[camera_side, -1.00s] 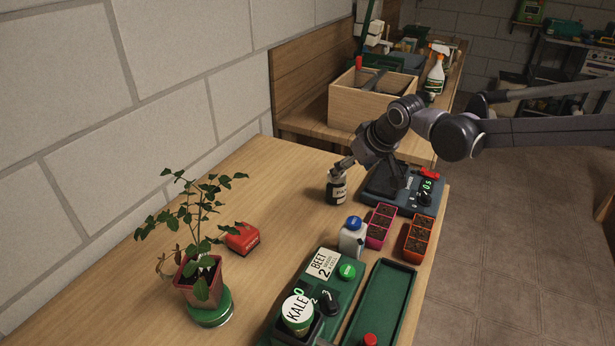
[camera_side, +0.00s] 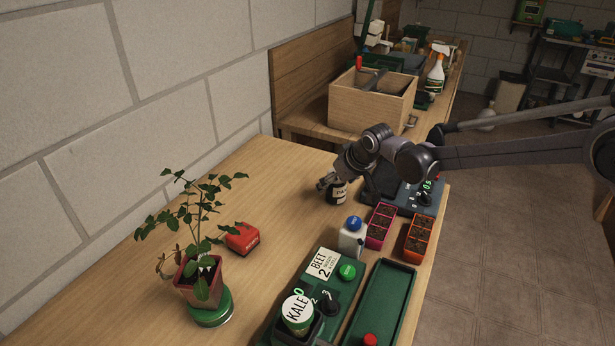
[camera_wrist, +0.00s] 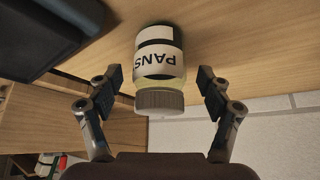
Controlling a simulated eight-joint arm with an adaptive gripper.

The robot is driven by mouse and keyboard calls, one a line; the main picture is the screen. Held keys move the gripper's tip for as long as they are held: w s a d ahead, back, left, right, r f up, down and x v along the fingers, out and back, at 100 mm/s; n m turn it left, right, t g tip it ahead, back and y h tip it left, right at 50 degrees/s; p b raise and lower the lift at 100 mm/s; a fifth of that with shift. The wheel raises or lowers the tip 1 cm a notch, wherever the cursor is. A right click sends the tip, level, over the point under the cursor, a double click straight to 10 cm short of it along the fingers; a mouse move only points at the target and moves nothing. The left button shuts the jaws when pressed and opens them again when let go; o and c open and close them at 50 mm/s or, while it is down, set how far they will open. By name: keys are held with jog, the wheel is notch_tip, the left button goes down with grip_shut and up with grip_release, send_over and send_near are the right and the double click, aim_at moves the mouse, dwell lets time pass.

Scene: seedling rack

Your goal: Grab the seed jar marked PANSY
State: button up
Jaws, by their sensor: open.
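The seed jar (camera_wrist: 159,66) has a white label reading "PANS", the rest turned out of sight, and a grey ribbed lid. It appears upside down in the wrist view, between the two fingers of my gripper (camera_wrist: 160,88). The fingers are open, with a gap visible on each side of the jar. In the side view the jar (camera_side: 338,192) stands upright on the wooden table, and my gripper (camera_side: 329,182) is at its upper part, hiding the lid.
A white bottle with a blue cap (camera_side: 352,238) and seedling trays (camera_side: 381,225) are nearer the camera. A red packet (camera_side: 242,238) and potted plant (camera_side: 200,275) stand left. The table left of the jar is clear.

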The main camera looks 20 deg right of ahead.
jog(key=shift+w+f, duration=0.2)
jog(key=shift+f, duration=0.15)
jog(key=c, duration=1.4)
jog(key=shift+o, duration=0.2)
